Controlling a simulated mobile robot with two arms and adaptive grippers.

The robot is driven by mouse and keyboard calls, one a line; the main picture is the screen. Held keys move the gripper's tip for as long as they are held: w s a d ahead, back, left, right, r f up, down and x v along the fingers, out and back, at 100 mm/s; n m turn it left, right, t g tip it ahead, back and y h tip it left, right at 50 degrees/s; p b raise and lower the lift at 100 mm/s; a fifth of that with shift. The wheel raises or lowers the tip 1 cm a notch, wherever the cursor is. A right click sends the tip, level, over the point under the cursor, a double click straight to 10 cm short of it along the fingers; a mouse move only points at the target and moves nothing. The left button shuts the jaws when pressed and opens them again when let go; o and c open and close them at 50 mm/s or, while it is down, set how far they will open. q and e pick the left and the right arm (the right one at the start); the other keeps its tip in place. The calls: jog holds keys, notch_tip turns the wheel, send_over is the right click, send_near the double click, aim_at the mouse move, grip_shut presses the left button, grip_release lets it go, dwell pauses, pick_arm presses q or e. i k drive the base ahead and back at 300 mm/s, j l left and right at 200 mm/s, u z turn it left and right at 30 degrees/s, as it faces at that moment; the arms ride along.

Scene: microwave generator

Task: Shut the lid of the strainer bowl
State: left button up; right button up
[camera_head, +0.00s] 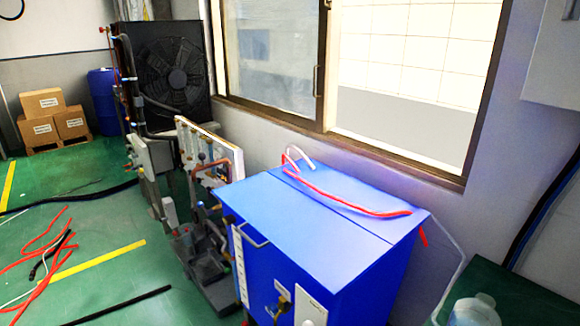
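I cannot pick out a strainer bowl or its lid for certain in the head view. A blue cabinet (320,225) with a flat, closed-looking top stands in the middle right. A clear whitish container (475,310) is cut off by the bottom edge at the lower right, and its type is unclear. Neither of my grippers is in view.
A red hose (350,204) lies on the cabinet top. A pipe assembly (205,240) stands left of the cabinet. Red and black hoses (42,250) lie on the green floor at the left. Cardboard boxes (42,103) and a blue drum (104,100) stand behind.

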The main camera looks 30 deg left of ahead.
aim_at(194, 216)
jog(key=u, duration=1.8)
jog(key=i+j, duration=0.1)
jog(key=i, duration=0.25)
jog(key=i+j+u, duration=0.1)
jog(key=i, duration=0.25)
